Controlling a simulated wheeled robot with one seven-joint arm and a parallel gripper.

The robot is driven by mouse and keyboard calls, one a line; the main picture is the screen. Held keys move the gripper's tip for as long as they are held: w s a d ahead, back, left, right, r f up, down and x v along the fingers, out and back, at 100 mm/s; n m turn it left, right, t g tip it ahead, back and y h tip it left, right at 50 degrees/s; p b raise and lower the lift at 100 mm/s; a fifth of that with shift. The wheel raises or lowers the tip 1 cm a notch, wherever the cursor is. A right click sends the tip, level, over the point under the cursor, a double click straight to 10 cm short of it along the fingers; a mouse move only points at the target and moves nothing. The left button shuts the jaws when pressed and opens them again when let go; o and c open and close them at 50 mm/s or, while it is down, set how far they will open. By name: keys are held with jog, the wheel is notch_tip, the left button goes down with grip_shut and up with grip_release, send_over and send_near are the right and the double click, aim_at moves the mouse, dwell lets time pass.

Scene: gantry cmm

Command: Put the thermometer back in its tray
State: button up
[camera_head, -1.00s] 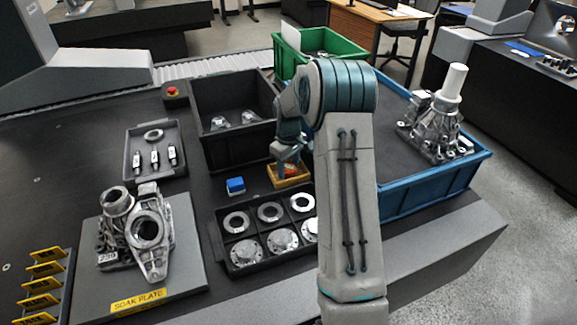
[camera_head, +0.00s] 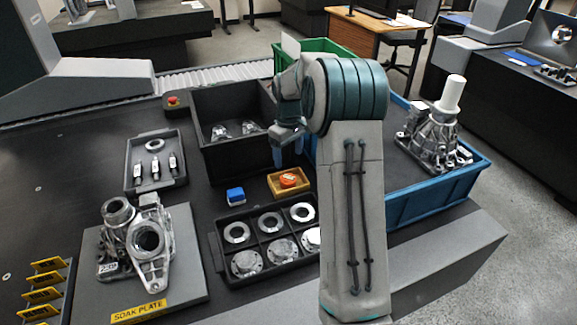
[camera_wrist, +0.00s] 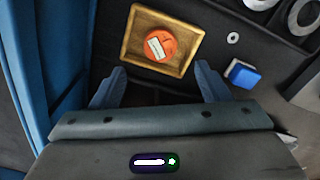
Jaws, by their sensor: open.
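The thermometer appears to be the round orange piece (camera_head: 288,180) with a white label. It sits inside a small yellow-brown tray (camera_head: 275,193), within the rim. The wrist view shows the same orange piece (camera_wrist: 160,45) in the tray (camera_wrist: 130,42), toward one side of its floor. My gripper (camera_wrist: 160,88) is open and empty, with its two blue-grey fingers apart and the tray beyond them. In the head view my gripper (camera_head: 289,150) is above and behind the tray, clear of it, and partly hidden by my arm.
A blue block (camera_head: 235,195) lies left of the small tray. A black tray of metal rings and flanges (camera_head: 222,250) is in front. A deep black bin (camera_head: 225,158) stands behind, and a blue crate (camera_head: 430,205) to the right.

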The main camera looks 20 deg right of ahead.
jog(key=s+a+r+m+t, duration=0.1)
jog(key=s+a+r, duration=0.35)
jog(key=s, duration=0.25)
jog(key=s+a+r+m, duration=0.1)
jog(key=s+a+r, duration=0.3)
jog(key=s+r, duration=0.15)
jog(key=s+a+f+m, duration=0.1)
jog(key=s+a, duration=0.1)
jog(key=s, duration=0.7)
jog(key=s+a+f+m+t, duration=0.1)
jog(key=s+a+m, duration=0.1)
jog(key=s, duration=0.8)
jog(key=shift+a+f, duration=0.15)
jog(key=shift+f, duration=0.05)
jog(key=shift+w, duration=0.1)
